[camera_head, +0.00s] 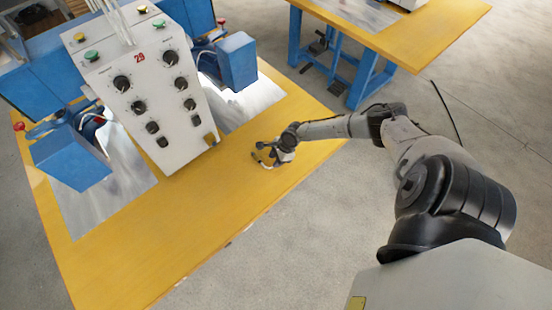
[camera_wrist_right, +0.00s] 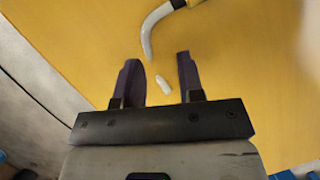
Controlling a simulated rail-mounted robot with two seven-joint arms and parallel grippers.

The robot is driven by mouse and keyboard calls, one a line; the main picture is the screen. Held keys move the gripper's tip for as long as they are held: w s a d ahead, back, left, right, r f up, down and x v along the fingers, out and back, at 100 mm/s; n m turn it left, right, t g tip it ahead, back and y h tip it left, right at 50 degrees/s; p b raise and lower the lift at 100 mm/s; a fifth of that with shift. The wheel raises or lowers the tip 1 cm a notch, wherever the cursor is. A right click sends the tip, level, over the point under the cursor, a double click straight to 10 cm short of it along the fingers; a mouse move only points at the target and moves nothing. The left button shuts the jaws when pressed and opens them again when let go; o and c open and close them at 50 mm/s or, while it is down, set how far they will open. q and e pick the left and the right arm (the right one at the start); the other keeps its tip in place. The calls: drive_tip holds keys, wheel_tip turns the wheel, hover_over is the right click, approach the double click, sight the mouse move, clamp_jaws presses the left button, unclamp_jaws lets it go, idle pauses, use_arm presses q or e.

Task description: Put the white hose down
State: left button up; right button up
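The white hose (camera_wrist_right: 150,32) shows in the right wrist view as a curved white tube over the yellow table, running out of the top of the picture. A small separate-looking white piece (camera_wrist_right: 163,84) shows between my fingers; I cannot tell whether it belongs to the hose. My right gripper (camera_wrist_right: 158,58) has its two dark fingers apart, with the hose's near end just beyond the fingertips and neither finger visibly touching it. In the head view my right gripper (camera_head: 267,154) is low over the table's right front edge, and the hose is too small to make out clearly. My left gripper is out of view.
The yellow table (camera_head: 190,225) is clear along its front. A white control box (camera_head: 150,95) with black knobs stands behind, between blue machine parts (camera_head: 237,62) and (camera_head: 72,157). Another yellow-topped table (camera_head: 430,40) stands at the back right.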

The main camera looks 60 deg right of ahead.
drive_tip(key=shift+s+d+r, duration=0.1)
drive_tip(key=shift+r, duration=0.4)
drive_tip(key=p+v, duration=0.3)
drive_tip(key=v, duration=0.7)
drive_tip(key=s+a+f+n+g+y, duration=0.1)
drive_tip(key=s+a+n, duration=0.3)
drive_tip(key=a+n, duration=0.7)
drive_tip(key=s+a+f+n+g+y, duration=0.1)
drive_tip(key=s+a+n, duration=0.45)
drive_tip(key=a, duration=1.05)
drive_tip(key=s+a+r+n+t+h, duration=0.2)
drive_tip(key=s+a+r+n+h, duration=0.1)
drive_tip(key=r+n, duration=0.8)
drive_tip(key=shift+s+n+h, duration=0.45)
drive_tip(key=shift+s+h, duration=0.35)
drive_tip(key=shift+s, duration=0.3)
